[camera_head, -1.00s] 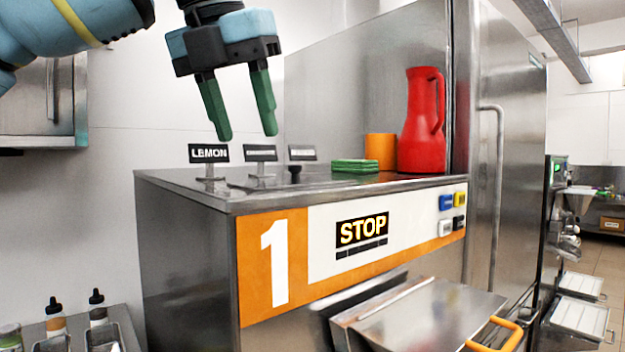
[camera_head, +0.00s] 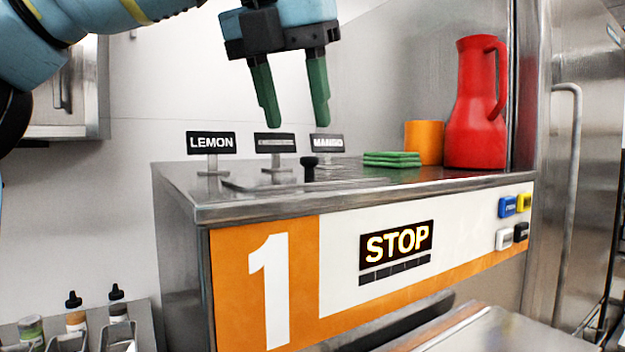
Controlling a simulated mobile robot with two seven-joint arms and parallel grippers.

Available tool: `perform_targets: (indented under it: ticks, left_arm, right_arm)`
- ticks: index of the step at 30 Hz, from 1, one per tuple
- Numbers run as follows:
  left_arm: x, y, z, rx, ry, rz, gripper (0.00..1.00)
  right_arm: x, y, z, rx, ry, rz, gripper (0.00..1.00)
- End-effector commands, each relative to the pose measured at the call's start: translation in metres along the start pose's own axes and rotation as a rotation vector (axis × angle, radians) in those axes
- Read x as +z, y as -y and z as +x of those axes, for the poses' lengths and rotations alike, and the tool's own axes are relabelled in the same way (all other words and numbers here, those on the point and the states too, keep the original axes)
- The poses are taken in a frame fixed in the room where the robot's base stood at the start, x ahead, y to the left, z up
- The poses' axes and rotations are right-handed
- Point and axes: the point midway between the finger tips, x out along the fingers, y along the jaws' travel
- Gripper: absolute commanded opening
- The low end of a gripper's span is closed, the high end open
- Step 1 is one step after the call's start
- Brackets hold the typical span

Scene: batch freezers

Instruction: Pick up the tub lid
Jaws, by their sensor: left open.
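A flat steel lid (camera_head: 262,181) with a black knob (camera_head: 309,163) lies on top of the steel freezer (camera_head: 181,225), behind its front edge; I cannot tell for certain that it is the tub lid. My left gripper (camera_head: 294,123) points down with its two green fingers apart and nothing between them. In the picture it hangs just above and slightly left of the knob, in front of the label signs, apart from the lid. My right gripper is not in view.
Signs stand behind the lid, including LEMON (camera_head: 210,142) and MANGO (camera_head: 328,144). A green cloth stack (camera_head: 391,159), an orange cup (camera_head: 424,142) and a red jug (camera_head: 474,105) stand to the right. Bottles (camera_head: 75,313) are at lower left.

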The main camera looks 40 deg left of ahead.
Motion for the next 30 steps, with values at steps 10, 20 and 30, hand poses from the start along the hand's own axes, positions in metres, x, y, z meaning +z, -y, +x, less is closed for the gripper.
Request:
perform_targets:
  ticks: [10, 20, 30]
  left_arm:
    - [0.002, 0.000, 0.013, 0.000, -0.001, -0.001, 0.46]
    - [0.007, 0.000, 0.051, 0.000, 0.002, 0.000, 0.46]
    - [0.008, 0.001, 0.056, -0.002, 0.001, -0.001, 0.40]
  right_arm:
    - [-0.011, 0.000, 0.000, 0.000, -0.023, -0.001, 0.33]
    - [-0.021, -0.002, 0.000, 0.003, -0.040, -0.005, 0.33]
    - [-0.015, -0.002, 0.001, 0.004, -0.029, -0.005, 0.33]
